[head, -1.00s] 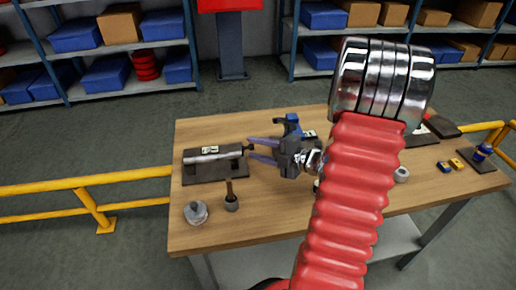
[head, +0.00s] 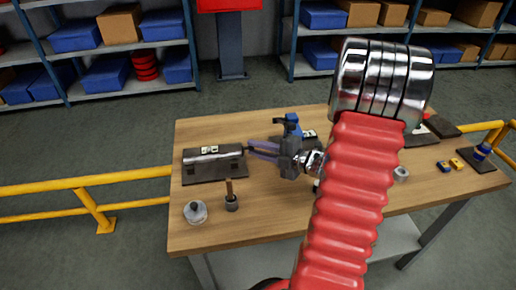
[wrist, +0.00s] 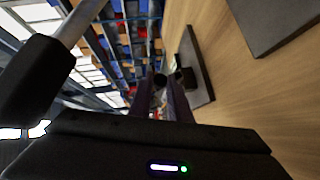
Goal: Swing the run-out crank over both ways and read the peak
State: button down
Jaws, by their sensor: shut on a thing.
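The run-out fixture (head: 212,163) lies at the left of the bench, a dark base carrying a grey cylinder with a white label on top. A small dark crank knob (head: 247,147) stands out at its right end. My gripper (head: 252,148) reaches it from the right, its purple fingers close together and shut on the knob. In the wrist view the dark round knob (wrist: 160,79) shows between the fingertips, with the fixture's base (wrist: 195,65) to the right. No dial reading can be made out.
Small blue and yellow parts (head: 456,163) lie at the right. A yellow rail (head: 85,182) runs left of the bench.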

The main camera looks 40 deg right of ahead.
jog(key=shift+s+a+f+n+t, duration=0.3)
jog(key=shift+s+f+n+t, duration=0.25)
jog(key=shift+n+t, duration=0.35)
jog(key=shift+w, duration=0.1)
jog(key=c, duration=1.7)
grip_release()
jog(key=shift+o, duration=0.2)
jog(key=shift+r, duration=0.1)
